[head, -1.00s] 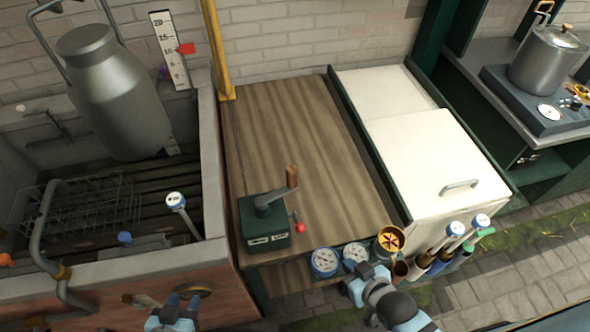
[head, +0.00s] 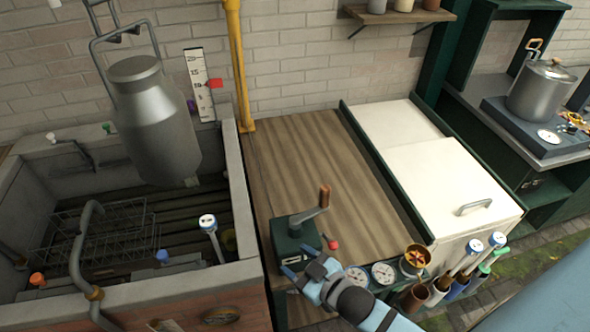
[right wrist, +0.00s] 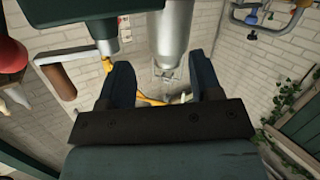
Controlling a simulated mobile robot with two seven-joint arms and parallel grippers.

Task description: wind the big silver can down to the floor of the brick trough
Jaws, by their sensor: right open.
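The big silver can (head: 156,125) hangs upright from a hooped bail over the brick trough (head: 240,200), above its dark slatted floor. It also shows in the right wrist view (right wrist: 172,32). A dark green winch box (head: 292,240) with a crank stands on the wooden counter beside the trough. Its brown crank handle (head: 324,197) points up; in the right wrist view the handle (right wrist: 60,82) is left of my fingers. My right gripper (head: 296,278) is open and empty, just in front of the winch box, apart from the handle. My left gripper is out of view.
A scale with a red pointer (head: 215,83) stands behind the trough. A wire rack (head: 105,235) lies inside it. A red knob (head: 333,244) is beside the winch. The counter (head: 320,150) behind the crank is clear.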

